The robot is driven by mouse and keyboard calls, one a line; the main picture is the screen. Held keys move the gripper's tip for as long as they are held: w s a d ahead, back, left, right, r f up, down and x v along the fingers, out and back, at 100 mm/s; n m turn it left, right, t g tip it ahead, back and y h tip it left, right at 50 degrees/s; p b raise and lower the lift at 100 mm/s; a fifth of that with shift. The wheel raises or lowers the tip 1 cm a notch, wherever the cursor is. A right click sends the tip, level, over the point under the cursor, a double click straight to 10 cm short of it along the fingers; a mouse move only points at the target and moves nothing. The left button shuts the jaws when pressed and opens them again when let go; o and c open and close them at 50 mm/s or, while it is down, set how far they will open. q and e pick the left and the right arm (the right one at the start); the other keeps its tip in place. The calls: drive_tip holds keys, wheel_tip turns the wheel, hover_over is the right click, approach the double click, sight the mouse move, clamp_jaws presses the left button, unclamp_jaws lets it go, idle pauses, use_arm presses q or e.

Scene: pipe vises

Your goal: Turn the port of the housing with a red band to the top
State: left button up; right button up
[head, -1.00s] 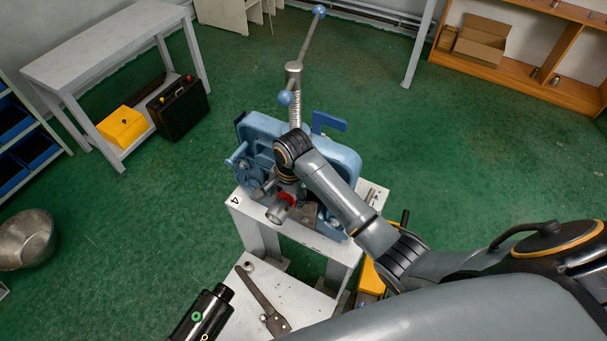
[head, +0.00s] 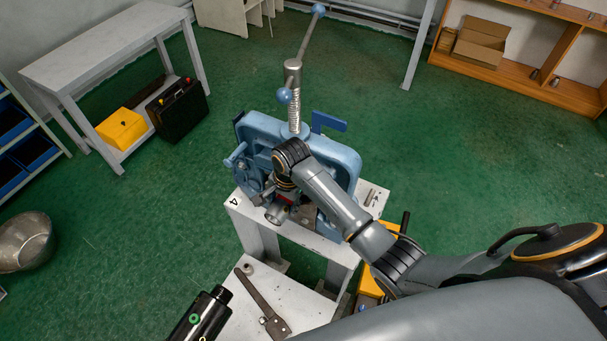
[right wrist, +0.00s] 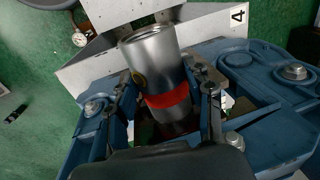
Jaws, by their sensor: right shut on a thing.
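The housing (right wrist: 152,55) is a grey metal cylinder with a red band (right wrist: 168,100), lying in the blue pipe vise (head: 345,160). Its near end (head: 274,215) pokes out towards me in the head view. My right gripper (right wrist: 166,92) is shut on the housing, one finger on each side near the red band. In the head view my right gripper (head: 284,192) hides much of the housing.
The vise's tall screw and handle (head: 294,75) rise just behind my right wrist. The vise stands on a white stand marked 4 (head: 240,212). A lever tool (head: 262,302) lies on the lower shelf. A metal bowl (head: 24,242) stands left.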

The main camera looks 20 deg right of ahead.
drive_tip(key=shift+w+r+g+h+p, duration=0.2)
drive_tip(key=shift+r+g+h+p, duration=0.1)
drive_tip(key=shift+p, duration=0.25)
drive_tip(key=shift+a+f+g, duration=0.1)
drive_tip(key=shift+f+g, duration=0.05)
drive_tip(key=shift+g, duration=0.15)
drive_tip(key=shift+h, duration=0.3)
drive_tip(key=shift+w+a+f+g+h, duration=0.1)
drive_tip(key=shift+g+h, duration=0.3)
drive_tip(key=shift+g, duration=0.2)
drive_tip(key=shift+c, duration=1.2)
drive_tip(key=shift+w+a+f+g+h+b, duration=0.1)
drive_tip(key=shift+g+h+b, duration=0.6)
drive_tip(key=shift+g, duration=0.2)
